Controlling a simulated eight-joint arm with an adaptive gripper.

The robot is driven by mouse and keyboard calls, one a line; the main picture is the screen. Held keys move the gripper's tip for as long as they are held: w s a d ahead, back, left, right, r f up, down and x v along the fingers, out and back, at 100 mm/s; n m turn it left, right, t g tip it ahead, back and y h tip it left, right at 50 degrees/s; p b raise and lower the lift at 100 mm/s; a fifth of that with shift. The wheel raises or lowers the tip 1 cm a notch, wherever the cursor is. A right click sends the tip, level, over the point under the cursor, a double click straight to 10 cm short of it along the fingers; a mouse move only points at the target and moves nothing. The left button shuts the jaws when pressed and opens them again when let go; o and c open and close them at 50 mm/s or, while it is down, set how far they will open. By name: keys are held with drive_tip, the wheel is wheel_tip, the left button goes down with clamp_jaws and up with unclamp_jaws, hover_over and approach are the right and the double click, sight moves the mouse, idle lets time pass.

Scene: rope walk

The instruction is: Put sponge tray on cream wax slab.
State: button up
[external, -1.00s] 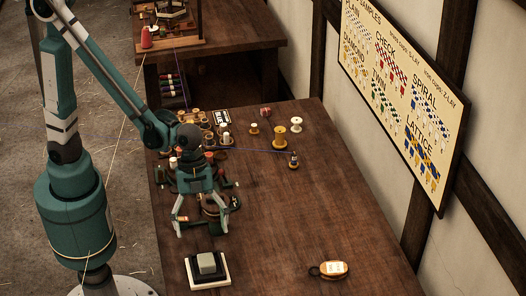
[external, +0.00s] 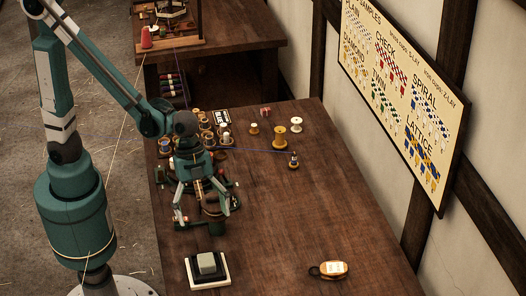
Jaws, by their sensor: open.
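The sponge tray (external: 211,278), dark with a grey-green sponge block (external: 207,262) in it, sits at the near left of the table. It rests on the cream wax slab (external: 212,286), whose pale rim shows around it. My gripper (external: 202,213) hangs behind the tray, fingers pointing down and spread. It is open and empty, apart from the tray. Its fingers partly hide the dark rope-making gear behind them.
Spools (external: 280,138) and several small reels stand at the far part of the table (external: 300,220). The middle right of the table is bare.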

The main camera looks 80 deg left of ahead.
drive_tip(key=a+r+n+t, duration=0.1)
drive_tip(key=a+r+n, duration=0.2)
drive_tip(key=a, duration=0.3)
drive_tip(key=w+a+r+n+t+y, duration=0.1)
drive_tip(key=a+r+n, duration=0.15)
drive_tip(key=a, duration=0.35)
drive_tip(key=a+r+n+t, duration=0.2)
drive_tip(key=a+r+n, duration=0.15)
drive_tip(key=a, duration=0.25)
drive_tip(key=s+a+r+n+t+y, duration=0.1)
drive_tip(key=s+a+r+n, duration=0.1)
drive_tip(key=a, duration=0.6)
drive_tip(key=s+a+r+n+t+y, duration=0.1)
drive_tip(key=s+a+r+n+y, duration=0.1)
drive_tip(key=a+n, duration=0.3)
drive_tip(key=s+a+r, duration=0.1)
drive_tip(key=a, duration=0.3)
drive_tip(key=shift+s+a+r, duration=0.15)
drive_tip(key=shift+s, duration=0.15)
